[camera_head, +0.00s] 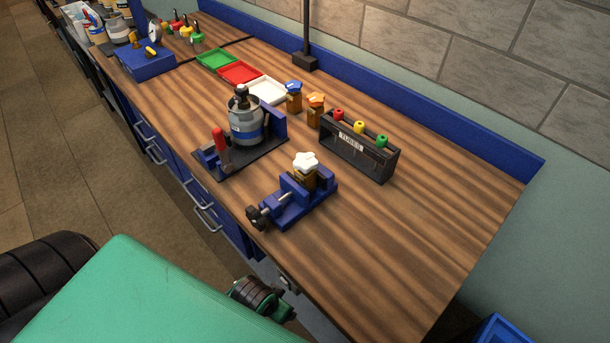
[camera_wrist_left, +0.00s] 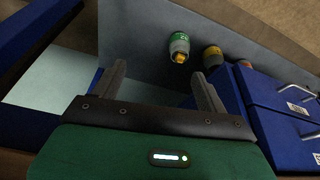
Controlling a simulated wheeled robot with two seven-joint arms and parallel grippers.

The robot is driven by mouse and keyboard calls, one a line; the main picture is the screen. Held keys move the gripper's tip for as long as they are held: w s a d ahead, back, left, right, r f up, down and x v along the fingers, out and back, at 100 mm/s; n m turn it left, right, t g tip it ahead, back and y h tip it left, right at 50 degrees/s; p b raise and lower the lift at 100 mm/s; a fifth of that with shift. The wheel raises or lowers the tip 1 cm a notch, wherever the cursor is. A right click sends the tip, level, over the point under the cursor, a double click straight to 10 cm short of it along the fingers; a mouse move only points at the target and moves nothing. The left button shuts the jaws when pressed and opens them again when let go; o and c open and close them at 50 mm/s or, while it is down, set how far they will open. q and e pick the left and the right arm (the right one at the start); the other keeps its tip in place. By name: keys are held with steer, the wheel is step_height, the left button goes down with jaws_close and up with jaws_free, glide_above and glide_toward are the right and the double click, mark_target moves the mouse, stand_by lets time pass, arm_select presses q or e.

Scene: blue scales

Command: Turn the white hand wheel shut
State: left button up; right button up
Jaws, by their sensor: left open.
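The white hand wheel (camera_head: 305,161) is a lobed knob on top of a brass valve body (camera_head: 303,179). The valve is upright in the jaws of a blue vise (camera_head: 306,207) near the front edge of the bench. My left gripper (camera_wrist_left: 160,73) shows in the left wrist view, its two dark fingers spread apart with nothing between them. It faces drawers and bottles, and no hand wheel shows in that view. In the head view no gripper fingers can be made out. My right gripper is not seen.
A black rack with red, yellow and green knobs (camera_head: 350,157) stands right of the vise. A grey canister (camera_head: 246,127) with a red-handled clamp (camera_head: 221,148) stands left. Blue-topped (camera_head: 293,95) and orange-topped (camera_head: 316,109) valves stand behind. The bench's right end (camera_head: 430,240) is clear.

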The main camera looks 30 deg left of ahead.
arm_select(q)
step_height(320, 180, up, 10)
steer(key=p, duration=0.1)
steer(key=w+d+r+n+t+h, duration=0.4)
steer(key=w+d+r+n+t, duration=0.2)
steer(key=r, duration=0.3)
steer(key=w+d+r+n+t+h, duration=0.4)
steer(key=w+d+r+n+t, duration=0.15)
steer(key=r, duration=0.35)
steer(key=w+a+r+n+t+y, duration=0.4)
steer(key=w+n+t+y, duration=0.15)
steer(key=n, duration=0.85)
steer(key=n+g+y, duration=0.5)
steer(key=n+y, duration=0.7)
steer(key=n, duration=0.6)
glide_toward(305, 152)
steer(key=p+x, duration=0.5)
steer(key=x, duration=0.3)
steer(key=shift+w+f+p, duration=0.1)
steer(key=shift+w+p, duration=0.05)
steer(key=shift+p, duration=0.2)
steer(key=shift+w+a+f, duration=0.1)
steer(key=shift+w+a, duration=0.2)
steer(key=shift+w, duration=0.05)
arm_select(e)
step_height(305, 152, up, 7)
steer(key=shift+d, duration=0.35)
